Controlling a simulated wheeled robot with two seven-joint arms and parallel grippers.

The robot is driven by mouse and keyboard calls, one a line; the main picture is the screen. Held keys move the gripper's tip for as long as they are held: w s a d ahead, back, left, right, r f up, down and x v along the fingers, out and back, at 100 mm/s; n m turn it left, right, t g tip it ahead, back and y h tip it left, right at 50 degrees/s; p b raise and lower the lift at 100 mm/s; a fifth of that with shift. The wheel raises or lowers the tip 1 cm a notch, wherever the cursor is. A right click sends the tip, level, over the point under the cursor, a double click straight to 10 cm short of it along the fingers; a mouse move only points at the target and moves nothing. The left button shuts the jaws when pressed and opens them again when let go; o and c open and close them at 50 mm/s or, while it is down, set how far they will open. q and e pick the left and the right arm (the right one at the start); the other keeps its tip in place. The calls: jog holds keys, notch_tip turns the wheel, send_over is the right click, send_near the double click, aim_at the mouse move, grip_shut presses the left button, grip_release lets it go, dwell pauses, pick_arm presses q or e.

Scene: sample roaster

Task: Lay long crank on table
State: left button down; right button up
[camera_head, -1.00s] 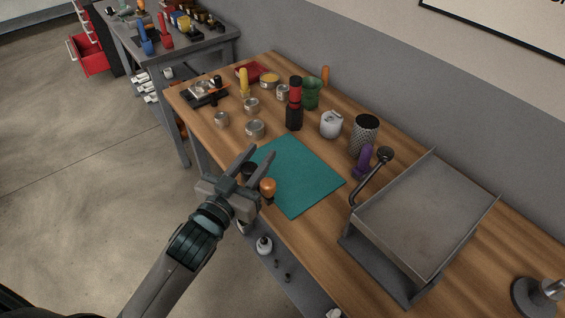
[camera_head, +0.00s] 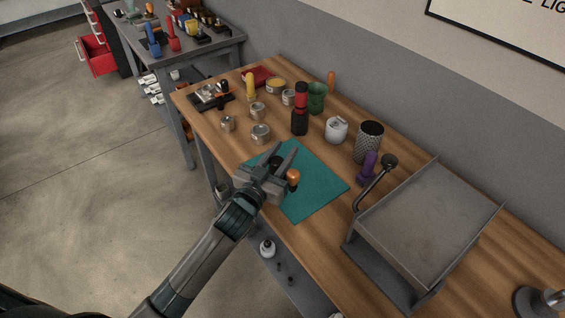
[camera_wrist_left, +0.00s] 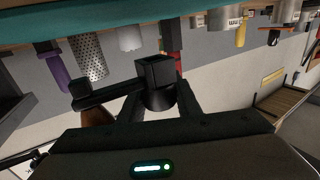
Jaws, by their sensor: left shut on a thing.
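The long crank shows in the left wrist view as a black square socket and hub (camera_wrist_left: 157,75) with a dark arm reaching left to a brown knob (camera_wrist_left: 97,117). In the head view its orange-brown knob (camera_head: 293,177) shows beside the fingers; much of its arm is hidden. My left gripper (camera_head: 282,156) is shut on the crank at its hub, over the near left part of the teal mat (camera_head: 310,207). The mat lies on the wooden table (camera_head: 232,150). The crank appears held above the mat; the exact gap is hard to tell. My right gripper is out of view.
Several tins stand beyond the mat, with a black-and-red grinder (camera_head: 300,110) and a white canister (camera_head: 336,130). A purple-handled tool (camera_head: 367,166), a mesh cylinder (camera_head: 368,142) and a grey metal tray unit (camera_head: 430,225) stand to the right. The mat's middle is clear.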

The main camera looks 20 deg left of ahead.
pick_arm(q)
jog(key=shift+f, duration=0.2)
notch_tip(320, 180, down, 3)
jog(key=shift+r, duration=0.1)
jog(key=shift+f, duration=0.5)
jog(key=c, duration=1.4)
grip_release()
jog(key=shift+o, duration=0.5)
jog(key=shift+s, duration=0.3)
jog(key=s, duration=0.2)
jog(key=s+a, duration=0.1)
jog(key=s, duration=0.1)
jog(key=shift+s+b, duration=0.35)
jog(key=s, duration=0.3)
jog(key=s+a+b, duration=0.1)
jog(key=s, duration=0.2)
jog(key=shift+s+a, duration=0.1)
jog(key=shift+a, duration=0.05)
jog(key=shift+s, duration=0.15)
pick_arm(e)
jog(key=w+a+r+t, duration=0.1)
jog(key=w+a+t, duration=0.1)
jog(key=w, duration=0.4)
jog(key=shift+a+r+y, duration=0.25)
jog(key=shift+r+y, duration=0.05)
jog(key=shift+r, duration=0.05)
